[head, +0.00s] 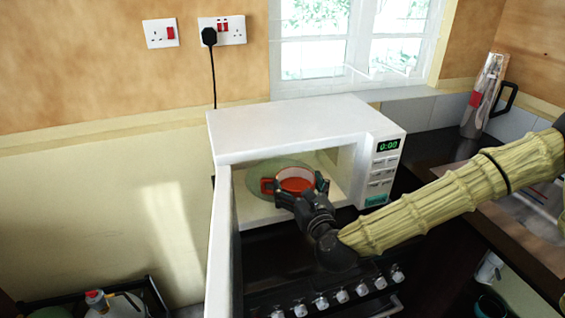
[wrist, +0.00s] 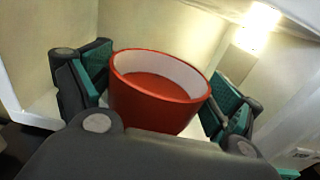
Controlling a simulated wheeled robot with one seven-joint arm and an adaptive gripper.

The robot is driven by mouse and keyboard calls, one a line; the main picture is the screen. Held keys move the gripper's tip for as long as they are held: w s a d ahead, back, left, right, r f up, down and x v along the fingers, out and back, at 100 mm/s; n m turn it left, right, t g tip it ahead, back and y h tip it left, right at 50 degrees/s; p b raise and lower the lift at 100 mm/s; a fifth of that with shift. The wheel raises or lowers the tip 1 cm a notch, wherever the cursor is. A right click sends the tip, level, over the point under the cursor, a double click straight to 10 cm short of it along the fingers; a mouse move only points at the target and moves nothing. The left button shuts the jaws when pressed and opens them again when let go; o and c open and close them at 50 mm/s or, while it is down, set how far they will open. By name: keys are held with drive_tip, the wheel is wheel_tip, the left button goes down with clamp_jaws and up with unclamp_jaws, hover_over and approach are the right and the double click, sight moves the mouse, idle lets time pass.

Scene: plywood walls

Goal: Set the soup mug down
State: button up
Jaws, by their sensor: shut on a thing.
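The soup mug (head: 297,181) is red-orange with a pale inside and red contents. It is inside the open microwave (head: 290,128), over the front part of the round glass turntable (head: 262,190). My gripper (head: 296,190) reaches in through the opening, shut on the mug with a finger on each side. In the wrist view the mug (wrist: 160,105) looks roughly upright between the teal finger pads. The mug's handle shows at its left in the head view. The underside of the mug is hidden, so I cannot tell whether it touches the turntable.
The microwave door (head: 222,245) stands open at the left, close to my gripper. The control panel (head: 384,170) is right of the opening. A stove with knobs (head: 321,302) is below. A metal flask-like jug (head: 482,95) stands at the back right.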

sight(289, 171)
drive_tip(key=p+x, duration=0.2)
drive_tip(key=x, duration=0.6)
drive_tip(key=shift+w+a+p, duration=0.15)
drive_tip(key=shift+w+p, duration=0.15)
drive_tip(key=shift+p+x, duration=0.7)
drive_tip(key=shift+x, duration=0.8)
drive_tip(key=shift+w+a+f, duration=0.1)
drive_tip(key=shift+w+a, duration=0.05)
drive_tip(key=shift+w, duration=0.1)
drive_tip(key=shift+f+p, duration=0.45)
drive_tip(key=shift+f, duration=0.2)
drive_tip(key=shift+f, duration=0.15)
drive_tip(key=o, duration=1.3)
drive_tip(key=shift+s, duration=0.1)
